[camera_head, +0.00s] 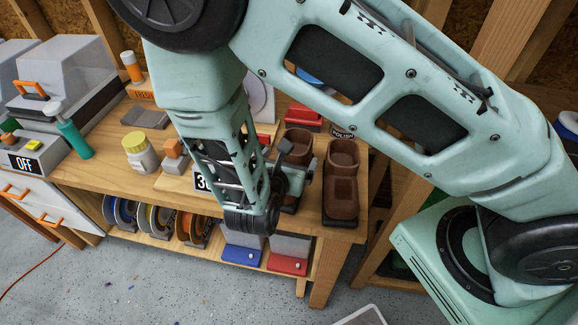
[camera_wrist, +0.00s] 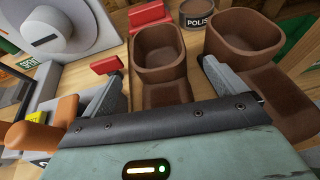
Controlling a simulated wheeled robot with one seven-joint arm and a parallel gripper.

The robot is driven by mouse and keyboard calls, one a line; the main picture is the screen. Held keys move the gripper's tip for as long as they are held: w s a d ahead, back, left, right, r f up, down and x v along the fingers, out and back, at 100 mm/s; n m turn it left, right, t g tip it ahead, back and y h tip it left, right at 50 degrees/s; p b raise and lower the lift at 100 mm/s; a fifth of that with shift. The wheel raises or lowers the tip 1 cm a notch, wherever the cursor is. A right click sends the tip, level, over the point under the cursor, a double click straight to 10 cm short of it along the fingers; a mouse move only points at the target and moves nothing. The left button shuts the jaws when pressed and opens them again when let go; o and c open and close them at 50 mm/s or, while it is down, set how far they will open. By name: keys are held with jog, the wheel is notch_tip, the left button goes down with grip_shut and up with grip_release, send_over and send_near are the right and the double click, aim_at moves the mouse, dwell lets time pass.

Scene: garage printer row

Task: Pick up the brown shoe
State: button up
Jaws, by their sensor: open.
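Two brown shoes stand side by side on the wooden bench. In the head view the right shoe (camera_head: 342,190) is in plain sight, and the left shoe (camera_head: 298,142) is partly hidden behind my gripper (camera_head: 293,168). In the wrist view the left shoe (camera_wrist: 159,52) lies ahead between the two fingers of my gripper (camera_wrist: 160,75), its toe part partly hidden by the gripper body. The right shoe (camera_wrist: 246,38) is just beyond the right finger, which reaches into the gap between the shoes. My gripper is open; I cannot tell whether a finger touches a shoe.
A polish tin (camera_wrist: 196,14) stands behind the shoes. A stamp with an orange handle (camera_head: 173,149) and a yellow-lidded jar (camera_head: 139,152) stand to the left. Spools (camera_head: 158,222) and blue and red boxes (camera_head: 288,262) sit below the bench top.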

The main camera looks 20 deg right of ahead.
jog(key=shift+x, duration=1.35)
jog(key=shift+r, duration=0.1)
jog(key=c, duration=1.7)
jog(key=shift+a+r, duration=0.1)
jog(key=shift+r, duration=0.05)
